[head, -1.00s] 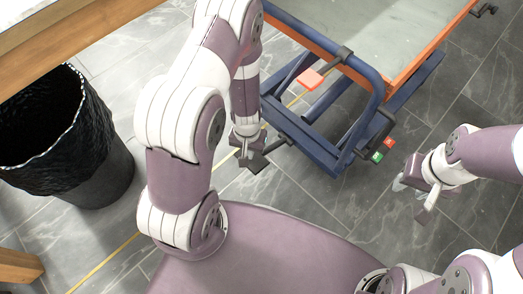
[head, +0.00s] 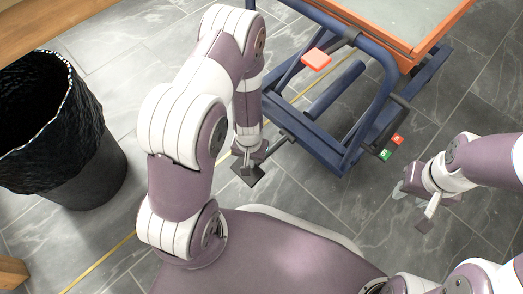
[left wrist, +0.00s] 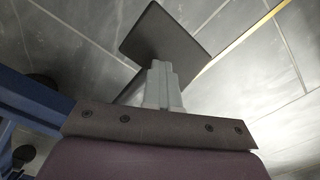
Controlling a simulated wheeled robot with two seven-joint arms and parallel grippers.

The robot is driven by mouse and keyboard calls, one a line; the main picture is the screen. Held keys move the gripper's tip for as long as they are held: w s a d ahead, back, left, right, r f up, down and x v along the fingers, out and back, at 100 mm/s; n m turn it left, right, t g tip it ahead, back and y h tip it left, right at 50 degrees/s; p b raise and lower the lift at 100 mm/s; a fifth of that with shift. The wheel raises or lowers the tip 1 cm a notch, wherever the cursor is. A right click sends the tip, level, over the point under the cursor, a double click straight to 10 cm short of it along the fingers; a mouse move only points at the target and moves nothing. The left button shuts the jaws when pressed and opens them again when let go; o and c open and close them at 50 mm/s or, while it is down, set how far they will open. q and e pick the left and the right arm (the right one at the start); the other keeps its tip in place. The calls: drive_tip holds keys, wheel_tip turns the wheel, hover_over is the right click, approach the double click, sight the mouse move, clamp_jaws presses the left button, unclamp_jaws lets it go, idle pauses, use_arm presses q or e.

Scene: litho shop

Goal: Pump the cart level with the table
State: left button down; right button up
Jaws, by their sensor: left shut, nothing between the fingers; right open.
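The cart has an orange-rimmed grey top (head: 388,14) and a blue tubular frame (head: 335,160); it stands at the top right of the head view. A dark square pedal (head: 251,175) on a thin bar sticks out from the frame's left side. It also shows in the left wrist view (left wrist: 165,38). My left gripper (head: 246,158) is shut and empty, close to the pedal; I cannot tell whether they touch. Its pale fingers (left wrist: 163,85) overlap the pedal's near edge. My right gripper (head: 414,203) is open and empty, right of the cart. The table (head: 60,22) shows only as a wooden edge at top left.
A black bin (head: 75,165) stands at the left. An orange-red square pad (head: 316,59) sits by the cart's handle. Green (head: 385,154) and red (head: 397,139) tags sit at the frame's lower right.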

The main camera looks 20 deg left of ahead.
use_arm(q)
wheel_tip(320, 180, down, 2)
drive_tip(key=shift+w+f+b, duration=0.15)
drive_tip(key=shift+b, duration=0.5)
wheel_tip(320, 180, up, 11)
drive_tip(key=p, duration=1.1)
drive_tip(key=shift+p, duration=0.3)
drive_tip(key=f+b, duration=0.6)
drive_tip(key=f, duration=0.1)
drive_tip(key=f+b, duration=0.3)
drive_tip(key=f, duration=0.1)
drive_tip(key=shift+w+d, duration=0.15)
drive_tip(key=shift+w, duration=0.2)
wheel_tip(320, 180, up, 11)
drive_tip(key=p, duration=1.1)
drive_tip(key=shift+r, duration=0.15)
drive_tip(key=shift+s, duration=0.1)
